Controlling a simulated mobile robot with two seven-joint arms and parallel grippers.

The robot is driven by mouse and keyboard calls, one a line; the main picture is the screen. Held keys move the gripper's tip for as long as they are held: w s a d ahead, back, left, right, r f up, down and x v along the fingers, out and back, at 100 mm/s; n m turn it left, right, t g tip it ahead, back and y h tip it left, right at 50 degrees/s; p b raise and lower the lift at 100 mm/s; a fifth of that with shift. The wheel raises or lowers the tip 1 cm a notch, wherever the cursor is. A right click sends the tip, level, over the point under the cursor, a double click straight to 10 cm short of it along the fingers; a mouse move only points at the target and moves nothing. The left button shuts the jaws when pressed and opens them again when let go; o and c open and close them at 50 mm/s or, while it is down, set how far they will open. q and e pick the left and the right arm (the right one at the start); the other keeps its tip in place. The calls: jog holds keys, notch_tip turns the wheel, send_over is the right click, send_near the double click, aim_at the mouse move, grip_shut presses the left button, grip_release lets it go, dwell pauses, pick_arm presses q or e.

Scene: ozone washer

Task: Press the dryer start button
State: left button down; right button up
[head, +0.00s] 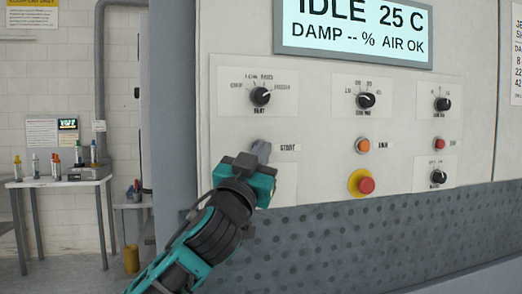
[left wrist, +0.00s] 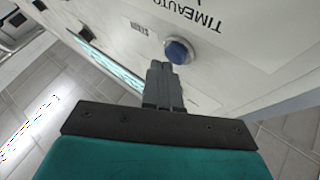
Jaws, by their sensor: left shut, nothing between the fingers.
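The dryer's control panel (head: 310,145) fills the right of the head view. A START label (head: 288,147) sits on it below the left black knob. My left gripper (head: 262,148) is shut and empty, its fingertips just left of that label, hiding what is behind them. In the left wrist view a round blue button (left wrist: 179,51) stands out from the panel beside a small label (left wrist: 139,28). The closed fingertips (left wrist: 160,66) are right at the button's lower-left edge in that view; I cannot tell whether they touch it. My right gripper is not in view.
The display (head: 355,30) reads IDLE 25 C, DAMP -- %, AIR OK. An orange button (head: 362,146), a red button (head: 366,185) on a yellow collar and several black knobs are to the right. A table (head: 60,182) with bottles stands far left.

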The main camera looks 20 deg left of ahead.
pick_arm(q)
jog(key=shift+w+a, duration=0.3)
jog(key=shift+w, duration=0.15)
dwell(0.8)
dwell(0.3)
jog(key=shift+s+d, duration=0.5)
jog(key=shift+s, duration=0.25)
jog(key=s+d, duration=0.2)
jog(key=s, duration=0.2)
jog(key=shift+s+d, duration=0.1)
jog(key=shift+d, duration=0.3)
dwell(0.5)
